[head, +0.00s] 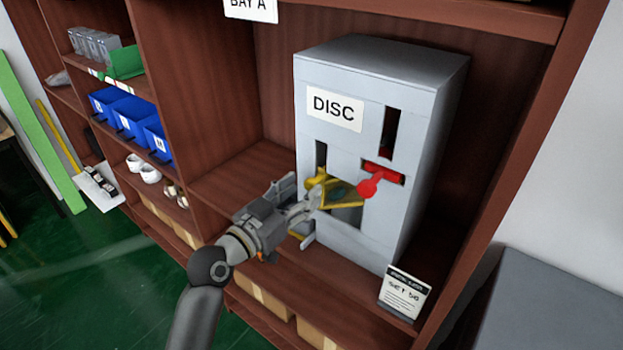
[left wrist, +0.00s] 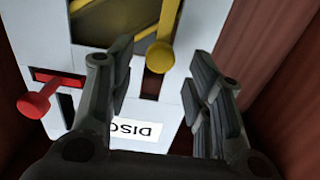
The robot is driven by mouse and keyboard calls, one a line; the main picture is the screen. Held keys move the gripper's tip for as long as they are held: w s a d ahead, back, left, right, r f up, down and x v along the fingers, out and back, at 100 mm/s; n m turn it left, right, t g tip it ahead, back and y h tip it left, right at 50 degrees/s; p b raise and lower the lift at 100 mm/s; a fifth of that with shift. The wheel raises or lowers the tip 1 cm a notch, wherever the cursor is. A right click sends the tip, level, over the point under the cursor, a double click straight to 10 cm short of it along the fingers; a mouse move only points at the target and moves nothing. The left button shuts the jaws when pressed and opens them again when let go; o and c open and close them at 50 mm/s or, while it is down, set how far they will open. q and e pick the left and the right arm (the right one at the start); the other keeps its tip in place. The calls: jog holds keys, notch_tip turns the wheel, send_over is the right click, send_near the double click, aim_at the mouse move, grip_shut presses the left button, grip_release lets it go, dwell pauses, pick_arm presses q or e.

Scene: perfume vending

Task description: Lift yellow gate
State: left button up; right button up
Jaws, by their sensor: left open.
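The grey DISC machine (head: 340,70) stands in a shelf bay. The yellow gate (head: 345,206) is at an opening low on its front, partly hidden behind my left gripper (head: 306,207). In the left wrist view, the gate's yellow handle with a round knob (left wrist: 160,57) shows between the two spread fingers of my left gripper (left wrist: 162,82). The fingers are open and I see no grip on the knob. Whether either finger touches it I cannot tell. My right gripper is not in view.
A red lever (head: 368,187) sticks out of the machine to the right of the gate; it also shows in the left wrist view (left wrist: 35,105). A SET card (head: 404,294) stands at the shelf's front edge. Blue bins (head: 130,118) sit on the left shelves.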

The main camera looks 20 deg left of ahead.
aim_at(308, 185)
pick_arm(q)
jog(key=shift+p+x, duration=0.3)
jog(key=shift+x, duration=1.7)
jog(key=shift+c, duration=0.3)
grip_shut()
jog(key=shift+r, duration=0.1)
